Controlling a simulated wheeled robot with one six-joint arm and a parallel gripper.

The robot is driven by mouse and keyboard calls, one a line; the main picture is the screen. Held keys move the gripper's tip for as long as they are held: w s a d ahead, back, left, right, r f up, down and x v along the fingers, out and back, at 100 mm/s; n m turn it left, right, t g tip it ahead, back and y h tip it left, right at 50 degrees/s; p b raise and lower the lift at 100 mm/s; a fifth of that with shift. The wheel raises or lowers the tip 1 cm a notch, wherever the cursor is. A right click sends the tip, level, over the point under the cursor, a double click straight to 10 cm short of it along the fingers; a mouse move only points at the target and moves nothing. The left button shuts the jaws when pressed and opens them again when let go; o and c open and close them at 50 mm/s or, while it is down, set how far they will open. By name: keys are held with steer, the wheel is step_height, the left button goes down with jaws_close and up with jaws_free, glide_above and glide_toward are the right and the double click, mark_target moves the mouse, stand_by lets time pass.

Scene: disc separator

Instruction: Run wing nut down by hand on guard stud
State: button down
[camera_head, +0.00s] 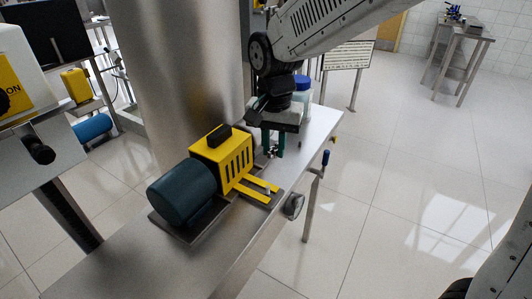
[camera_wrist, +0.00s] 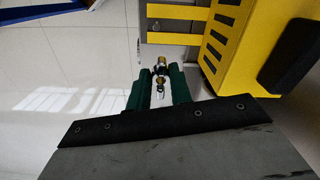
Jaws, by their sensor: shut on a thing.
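The yellow slotted guard (camera_head: 225,155) stands on the metal bench beside a dark teal motor (camera_head: 182,192). It also fills the upper right of the wrist view (camera_wrist: 240,45). A small pale upright stud (camera_head: 268,186) shows at the guard's front yellow strips; a small metal end on a yellow strip in the wrist view (camera_wrist: 155,26) looks like it. My gripper (camera_head: 272,150) hangs above the bench, apart from the stud. Its green fingers (camera_wrist: 159,75) are shut on a small silver and brass-coloured piece, apparently the wing nut (camera_wrist: 161,68). Its wings are hard to make out.
The metal bench (camera_head: 225,262) has bare room at its near end. A blue-capped container (camera_head: 302,84) stands behind my gripper. A blue-handled item (camera_head: 326,158) and a dark round fitting (camera_head: 294,206) are at the bench's right edge. A thick metal column (camera_head: 180,75) rises behind the guard.

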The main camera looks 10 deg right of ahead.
steer(key=shift+s+a+r, duration=0.1)
steer(key=shift+s+a, duration=0.2)
steer(key=shift+s, duration=0.3)
steer(key=shift+s+a+r, duration=0.1)
steer(key=shift+s+a, duration=0.2)
steer(key=shift+s, duration=0.25)
steer(key=shift+s+a+r, duration=0.1)
steer(key=shift+s+a, duration=0.2)
steer(key=shift+s, duration=0.3)
steer(key=shift+s+a, duration=0.1)
steer(key=shift+s, duration=0.05)
steer(key=shift+f, duration=2.75)
steer(key=n, duration=0.9)
steer(key=shift+d, duration=0.2)
steer(key=n, duration=0.4)
steer(key=shift+n, duration=0.3)
steer(key=shift+f, duration=0.9)
